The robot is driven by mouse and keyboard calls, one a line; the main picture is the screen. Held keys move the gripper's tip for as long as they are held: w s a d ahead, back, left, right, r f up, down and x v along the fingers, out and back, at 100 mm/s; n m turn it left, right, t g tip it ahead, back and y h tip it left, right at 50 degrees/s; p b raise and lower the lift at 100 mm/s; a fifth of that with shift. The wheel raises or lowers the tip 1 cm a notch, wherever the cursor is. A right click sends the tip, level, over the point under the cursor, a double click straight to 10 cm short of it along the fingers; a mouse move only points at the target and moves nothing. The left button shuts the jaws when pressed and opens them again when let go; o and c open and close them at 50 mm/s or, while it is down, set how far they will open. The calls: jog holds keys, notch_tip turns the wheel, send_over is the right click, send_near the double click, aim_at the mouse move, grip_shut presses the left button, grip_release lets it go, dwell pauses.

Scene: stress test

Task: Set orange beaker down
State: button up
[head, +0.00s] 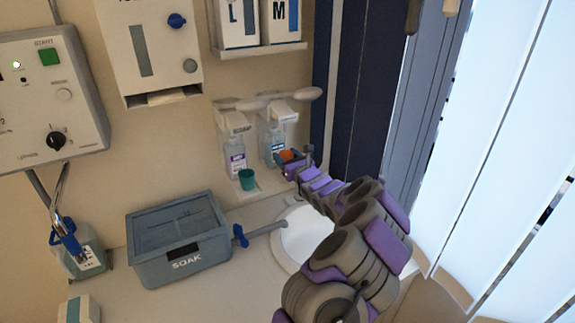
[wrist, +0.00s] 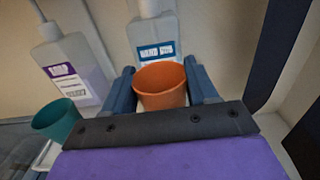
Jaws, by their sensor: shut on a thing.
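The orange beaker (wrist: 162,90) is upright between the two blue fingers of my gripper (wrist: 163,84) in the wrist view. My gripper is shut on it. In the head view the orange beaker (head: 287,155) shows small at the end of my arm, in front of the hand rub bottle (head: 275,143). In the wrist view the hand rub bottle (wrist: 155,38) stands just behind the beaker. The beaker's base is hidden by my gripper, so I cannot tell whether it touches a surface.
A teal beaker (head: 247,179) stands on a small ledge (head: 262,190) below a soap bottle (head: 236,157). A grey SOAK bin (head: 180,240) is on the counter (head: 215,285) at left. A white basin (head: 303,235) lies beneath my arm. Dark panels (head: 350,85) rise at right.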

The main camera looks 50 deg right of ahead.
jog(key=f, duration=0.1)
jog(key=a+f, duration=0.1)
jog(key=shift+f+b, duration=0.3)
jog(key=shift+f, duration=0.05)
jog(key=shift+d, duration=0.3)
jog(key=o, duration=0.7)
jog(key=shift+d+f, duration=0.2)
jog(key=shift+d, duration=0.2)
jog(key=o, duration=0.3)
jog(key=shift+a, duration=0.2)
jog(key=shift+o, duration=0.2)
jog(key=shift+a+r, duration=0.2)
jog(key=shift+a, duration=0.1)
jog(key=shift+s, duration=0.4)
jog(key=p+v, duration=0.1)
jog(key=v, duration=1)
jog(key=shift+s+d, duration=0.1)
